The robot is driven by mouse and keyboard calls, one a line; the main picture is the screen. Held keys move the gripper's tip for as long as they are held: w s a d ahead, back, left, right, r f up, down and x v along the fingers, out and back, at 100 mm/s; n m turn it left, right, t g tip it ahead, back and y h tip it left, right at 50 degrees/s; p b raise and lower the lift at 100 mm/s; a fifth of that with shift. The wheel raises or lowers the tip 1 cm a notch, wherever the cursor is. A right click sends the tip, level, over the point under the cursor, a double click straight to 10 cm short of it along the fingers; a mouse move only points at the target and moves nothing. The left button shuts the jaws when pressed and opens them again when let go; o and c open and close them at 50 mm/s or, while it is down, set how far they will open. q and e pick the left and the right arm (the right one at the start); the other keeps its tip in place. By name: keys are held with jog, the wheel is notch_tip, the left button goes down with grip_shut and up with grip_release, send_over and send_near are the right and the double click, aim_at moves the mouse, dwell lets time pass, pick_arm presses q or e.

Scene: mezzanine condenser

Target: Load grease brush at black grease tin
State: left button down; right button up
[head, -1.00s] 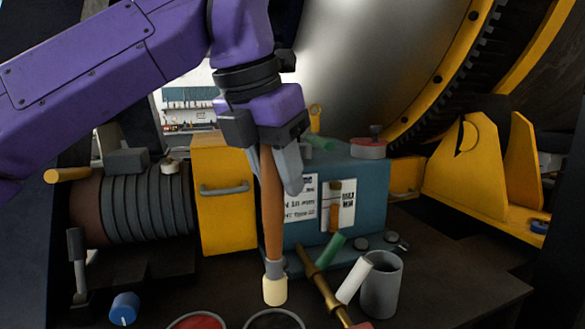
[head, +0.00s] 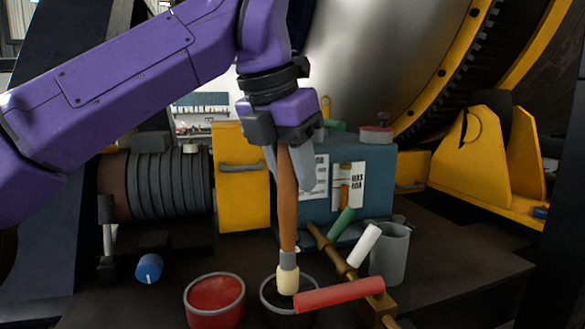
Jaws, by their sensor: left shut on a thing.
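The grease brush (head: 287,205) has a brown handle, a grey ferrule and a cream bristle head (head: 288,280). My left gripper (head: 288,165) is shut on the upper handle and holds the brush nearly upright, bristles down. The black grease tin (head: 268,306) stands at the bottom centre with a grey rim and a dark inside. The bristle head overlaps the tin's opening in the head view; I cannot tell whether it touches the grease. A red-handled bar partly covers the tin's right side. My right gripper is not in view.
A red-filled tin (head: 215,300) stands just left of the black one. A brass valve piece with a red handle (head: 338,293) lies close on the right. A blue-green box (head: 375,190) and a yellow box (head: 240,185) stand behind.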

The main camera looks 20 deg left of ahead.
pick_arm(q)
jog(key=shift+f, duration=0.2)
jog(key=shift+w+f+b, duration=0.3)
jog(key=shift+b, duration=0.05)
jog(key=shift+s+f, duration=0.15)
dwell(1.0)
notch_tip(320, 180, up, 7)
jog(key=p, duration=0.7)
dwell(0.6)
